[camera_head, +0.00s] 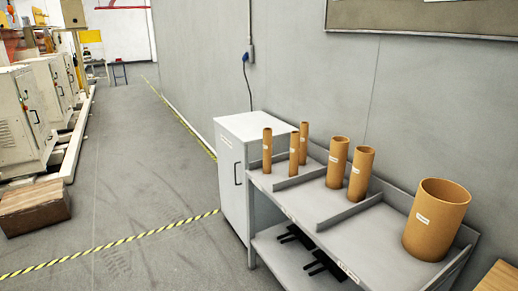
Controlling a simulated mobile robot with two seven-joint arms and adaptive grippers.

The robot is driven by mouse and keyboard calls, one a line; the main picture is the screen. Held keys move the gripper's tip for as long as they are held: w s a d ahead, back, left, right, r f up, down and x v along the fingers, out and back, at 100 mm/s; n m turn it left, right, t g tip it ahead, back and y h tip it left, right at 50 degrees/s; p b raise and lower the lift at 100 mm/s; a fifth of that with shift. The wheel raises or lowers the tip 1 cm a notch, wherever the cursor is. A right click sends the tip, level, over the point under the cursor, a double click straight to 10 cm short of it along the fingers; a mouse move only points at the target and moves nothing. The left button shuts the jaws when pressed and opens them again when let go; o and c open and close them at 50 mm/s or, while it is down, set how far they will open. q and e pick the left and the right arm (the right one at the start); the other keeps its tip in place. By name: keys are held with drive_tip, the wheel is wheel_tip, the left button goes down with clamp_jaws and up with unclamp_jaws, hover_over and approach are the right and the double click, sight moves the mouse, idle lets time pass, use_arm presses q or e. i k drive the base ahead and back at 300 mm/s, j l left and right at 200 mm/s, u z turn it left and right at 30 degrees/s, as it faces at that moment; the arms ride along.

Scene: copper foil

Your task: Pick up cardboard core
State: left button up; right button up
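Several brown cardboard cores stand upright on the top of a grey divided rack (335,208) at the right. Three thin cores, a left one (267,151), a middle one (294,155) and a back one (304,143), are in the far-left compartment. Two medium cores, one at the left (337,163) and one at the right (360,174), stand in the middle compartment. One wide core (436,220) stands in the near-right compartment. Each has a small white label, where visible. Neither of my grippers is in view.
A white cabinet (232,165) stands against the wall beyond the rack. Dark objects (325,265) lie on the lower shelf. A brown block (34,207) and machine cabinets (22,125) are at the left. The floor (130,190) between is clear, crossed by yellow-black tape.

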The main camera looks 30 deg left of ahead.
sight(267, 132)
drive_tip(key=i+j, duration=0.2)
drive_tip(key=j, duration=0.2)
drive_tip(key=i+j+u, duration=0.1)
drive_tip(key=j, duration=0.35)
drive_tip(key=i+j, duration=0.25)
drive_tip(key=j, duration=0.15)
drive_tip(key=i+j+u, duration=0.1)
drive_tip(key=j, duration=0.3)
drive_tip(key=i+j, duration=0.3)
drive_tip(key=j+u, duration=0.05)
drive_tip(key=j, duration=0.05)
